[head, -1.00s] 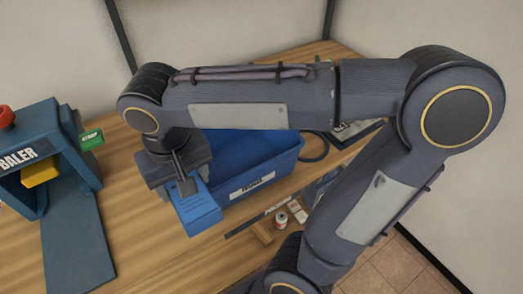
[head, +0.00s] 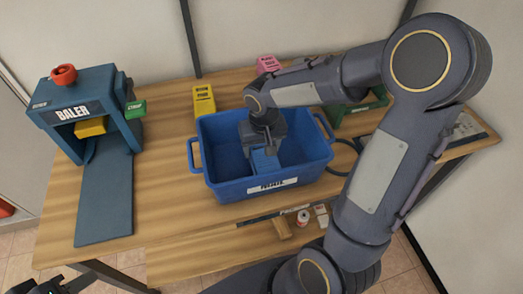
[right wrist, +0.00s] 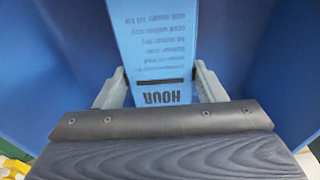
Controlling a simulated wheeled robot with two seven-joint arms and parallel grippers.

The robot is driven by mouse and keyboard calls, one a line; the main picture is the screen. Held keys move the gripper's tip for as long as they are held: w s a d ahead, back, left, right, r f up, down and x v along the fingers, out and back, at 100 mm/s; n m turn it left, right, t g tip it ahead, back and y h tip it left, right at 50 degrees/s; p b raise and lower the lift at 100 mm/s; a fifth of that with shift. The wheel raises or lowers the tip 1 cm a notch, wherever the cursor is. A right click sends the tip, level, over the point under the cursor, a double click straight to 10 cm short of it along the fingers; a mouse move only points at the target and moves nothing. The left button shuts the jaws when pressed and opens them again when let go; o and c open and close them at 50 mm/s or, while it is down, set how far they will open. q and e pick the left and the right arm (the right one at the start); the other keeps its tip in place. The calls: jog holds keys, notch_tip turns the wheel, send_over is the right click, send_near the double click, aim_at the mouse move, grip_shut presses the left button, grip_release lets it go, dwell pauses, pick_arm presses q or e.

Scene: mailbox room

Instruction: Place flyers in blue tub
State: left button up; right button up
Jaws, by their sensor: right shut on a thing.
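The blue tub (head: 225,189) stands on the wooden table with a white label on its front. My right gripper (head: 266,150) is down inside the tub, shut on a light-blue bundle of flyers (head: 263,162). In the right wrist view the printed flyers (right wrist: 155,45) sit between the two grey fingers of my right gripper (right wrist: 160,85), with blue tub walls on both sides. I cannot tell whether the flyers touch the tub floor. Part of my left gripper (head: 45,286) shows at the bottom left edge; its fingers are not clear.
A blue baler (head: 85,105) with a red knob and green strap tag stands at the left. A yellow block (head: 204,100) is behind the tub, and a pink one (head: 268,64) further back. Small items (head: 303,217) lie on the lower shelf. The table between baler and tub is clear.

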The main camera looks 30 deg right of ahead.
aim_at(262, 152)
jog(key=shift+f, duration=0.9)
jog(key=shift+f, duration=0.2)
jog(key=o, duration=1.4)
jog(key=shift+r, duration=0.1)
jog(key=r, duration=0.7)
jog(key=s+r, duration=0.1)
jog(key=r, duration=0.3)
jog(key=shift+s+a+p, duration=0.1)
jog(key=shift+a+p, duration=0.1)
jog(key=shift+p, duration=0.1)
jog(key=s+a+t+y, duration=0.1)
jog(key=s, duration=0.4)
jog(key=s+a+n+t+y, duration=0.1)
jog(key=s, duration=0.4)
jog(key=s+a+r+t+y, duration=0.1)
jog(key=s+a+t+y, duration=0.1)
jog(key=s, duration=0.4)
